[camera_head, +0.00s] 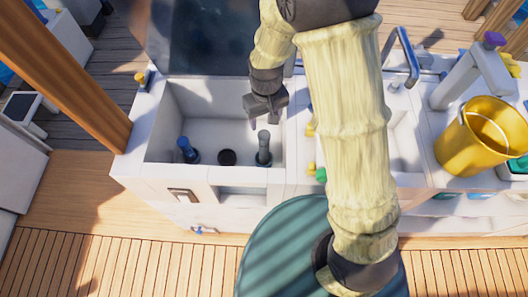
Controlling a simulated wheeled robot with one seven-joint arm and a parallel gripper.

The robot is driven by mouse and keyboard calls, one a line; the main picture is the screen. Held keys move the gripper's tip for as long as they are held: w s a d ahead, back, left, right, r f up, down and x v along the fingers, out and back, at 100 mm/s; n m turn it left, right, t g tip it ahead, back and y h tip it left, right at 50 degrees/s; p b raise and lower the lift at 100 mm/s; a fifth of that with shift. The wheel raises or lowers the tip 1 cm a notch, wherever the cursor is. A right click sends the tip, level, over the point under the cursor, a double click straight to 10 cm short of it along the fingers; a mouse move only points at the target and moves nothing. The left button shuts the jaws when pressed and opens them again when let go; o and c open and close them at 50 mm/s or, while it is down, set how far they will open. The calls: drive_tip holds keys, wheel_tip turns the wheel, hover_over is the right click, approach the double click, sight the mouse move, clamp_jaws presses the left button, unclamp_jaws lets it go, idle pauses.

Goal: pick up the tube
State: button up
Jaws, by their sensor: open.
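A grey upright tube (264,148) stands on a dark base at the right end of the open white hatch box. A shorter blue-topped upright piece (187,150) stands at the left end of the same box. I cannot tell for certain which of the two is the task's tube. My gripper (264,121) is over the right part of the box, above the grey tube and apparently apart from it. It is open and nothing shows between its fingers.
A dark round cap (227,157) lies on the box floor between the two upright pieces. The box's white walls (152,118) surround them. A raised dark lid (200,35) stands behind. A yellow bucket (482,140) sits on the counter at right.

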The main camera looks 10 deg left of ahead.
sight(265, 134)
wheel_tip(265, 134, down, 7)
drive_tip(key=shift+r+b, duration=0.1)
drive_tip(key=shift+b, duration=0.2)
drive_tip(key=f, duration=0.5)
drive_tip(key=shift+s+a+f, duration=0.1)
drive_tip(key=shift+a, duration=0.15)
idle(0.4)
clamp_jaws()
